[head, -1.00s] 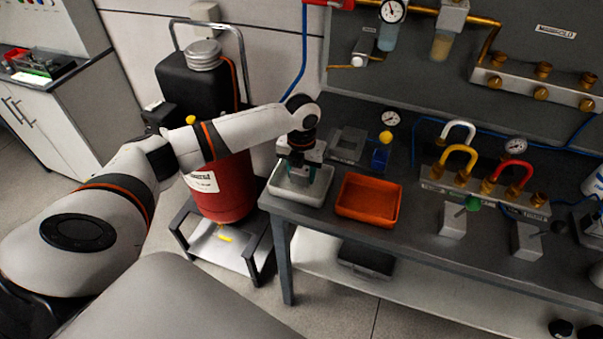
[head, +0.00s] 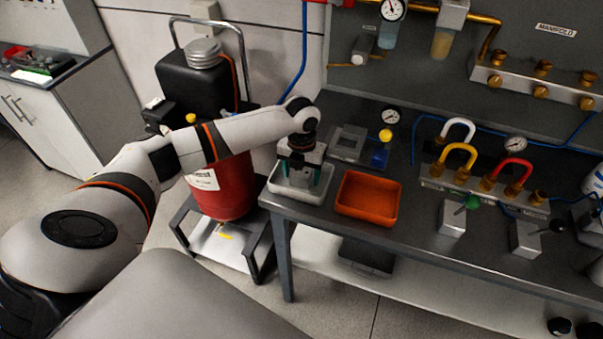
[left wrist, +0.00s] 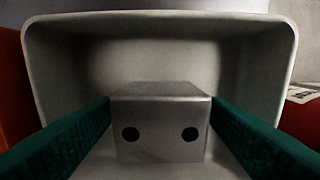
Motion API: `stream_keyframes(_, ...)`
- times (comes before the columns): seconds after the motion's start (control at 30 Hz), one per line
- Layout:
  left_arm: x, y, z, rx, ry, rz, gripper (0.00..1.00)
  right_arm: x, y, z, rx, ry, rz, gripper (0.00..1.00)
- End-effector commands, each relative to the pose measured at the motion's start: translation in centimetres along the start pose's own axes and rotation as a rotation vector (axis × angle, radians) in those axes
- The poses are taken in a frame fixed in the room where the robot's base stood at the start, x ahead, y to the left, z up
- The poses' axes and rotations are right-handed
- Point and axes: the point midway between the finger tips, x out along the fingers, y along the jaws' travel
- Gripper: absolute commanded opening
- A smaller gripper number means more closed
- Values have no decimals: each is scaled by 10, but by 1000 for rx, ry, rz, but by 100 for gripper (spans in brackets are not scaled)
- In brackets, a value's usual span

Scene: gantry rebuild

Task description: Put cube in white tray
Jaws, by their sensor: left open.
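A grey metal cube (left wrist: 160,130) with two dark holes in its near face sits inside the white tray, as the left wrist view shows. The white tray (head: 312,196) stands at the left end of the bench; its inner walls (left wrist: 265,75) fill the left wrist view. My left gripper (head: 301,178) points down into the tray. Its teal fingers, also in the left wrist view (left wrist: 160,110), are open, one on each side of the cube. Whether they still touch it is hard to tell. In the head view the gripper mostly hides the cube. My right gripper is not in view.
An orange tray (head: 368,197) stands right beside the white tray. Behind are a grey square holder (head: 347,143), a blue item (head: 380,158) and a gauge (head: 391,116). A pipe manifold (head: 478,190) is further right. A red tank (head: 222,188) stands left of the bench.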

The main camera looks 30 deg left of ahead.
Motion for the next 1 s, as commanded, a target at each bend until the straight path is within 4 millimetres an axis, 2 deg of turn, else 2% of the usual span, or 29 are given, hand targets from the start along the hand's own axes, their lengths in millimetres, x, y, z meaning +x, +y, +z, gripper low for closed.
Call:
stream_keyframes(0.4,-82,0,-1,0,5,1,67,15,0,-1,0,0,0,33)
stream_keyframes(0.53,-102,0,-1,0,3,2,67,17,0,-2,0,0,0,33)
stream_keyframes(0.7,-115,0,0,0,1,1,67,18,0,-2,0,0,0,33)
stream_keyframes(1.0,-117,0,0,0,0,1,67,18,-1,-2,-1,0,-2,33)
